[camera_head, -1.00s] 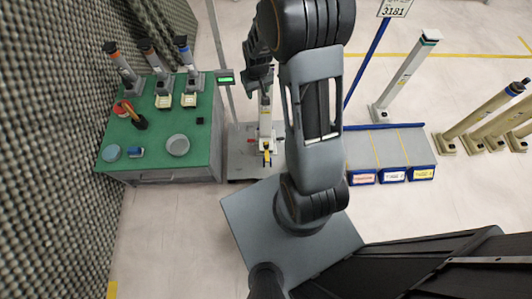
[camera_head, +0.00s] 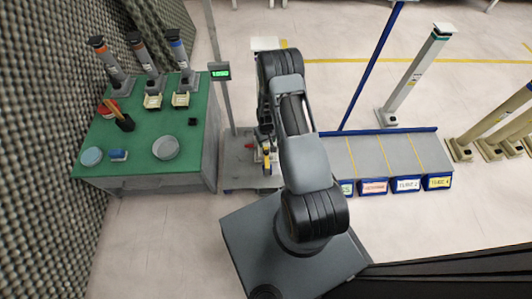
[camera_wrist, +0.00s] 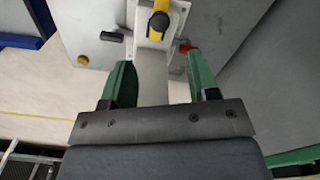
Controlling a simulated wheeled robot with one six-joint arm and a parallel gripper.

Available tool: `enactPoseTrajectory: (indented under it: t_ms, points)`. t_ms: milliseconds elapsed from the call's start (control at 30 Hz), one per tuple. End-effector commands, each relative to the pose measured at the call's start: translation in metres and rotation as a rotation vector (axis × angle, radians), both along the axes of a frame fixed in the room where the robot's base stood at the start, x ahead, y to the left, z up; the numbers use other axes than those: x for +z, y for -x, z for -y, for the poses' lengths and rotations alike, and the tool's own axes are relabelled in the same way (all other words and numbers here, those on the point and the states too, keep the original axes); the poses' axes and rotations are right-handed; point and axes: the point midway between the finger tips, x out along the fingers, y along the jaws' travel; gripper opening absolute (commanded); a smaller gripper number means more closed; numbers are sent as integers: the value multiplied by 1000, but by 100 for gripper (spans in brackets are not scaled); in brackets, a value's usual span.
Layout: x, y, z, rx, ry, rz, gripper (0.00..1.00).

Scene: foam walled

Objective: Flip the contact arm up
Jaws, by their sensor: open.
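A small white fixture with a yellow lever (camera_head: 267,160) stands on the grey stand; I take the lever as the contact arm. In the wrist view, the yellow piece with a black round knob (camera_wrist: 159,22) is at the top centre, on the pale post (camera_wrist: 152,78). My gripper (camera_wrist: 159,62) is open. Its green fingers lie on either side of the post, with the knob beyond their tips. I see no grip on anything. In the head view my arm hides much of the fixture and the gripper's tips.
A green table (camera_head: 140,138) with several upright devices, a grey dish (camera_head: 165,148) and a tool cup stands at left. A pole display (camera_head: 219,73) rises beside the stand. A grey bench (camera_head: 385,155) with labelled bins is at right. Open floor lies in front of the green table.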

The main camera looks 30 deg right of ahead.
Motion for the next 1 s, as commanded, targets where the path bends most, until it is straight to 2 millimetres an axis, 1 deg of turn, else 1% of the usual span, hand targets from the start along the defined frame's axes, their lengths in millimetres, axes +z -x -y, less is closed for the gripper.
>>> enactPoseTrajectory:
  t_ms: [33, 100, 300, 400, 500, 633, 1000]
  points:
    - [-16, 1, 0, 0, -1, -2, 55]
    - [-30, 1, 0, 0, 0, -2, 55]
    - [-64, 1, 0, 0, -1, -2, 55]
    - [-76, 0, 0, -1, 0, -1, 55]
    - [-85, 0, 0, -1, 0, 0, 55]
    - [-91, 0, 0, -1, 0, 0, 55]
    - [-93, 0, 0, -1, 0, 0, 55]
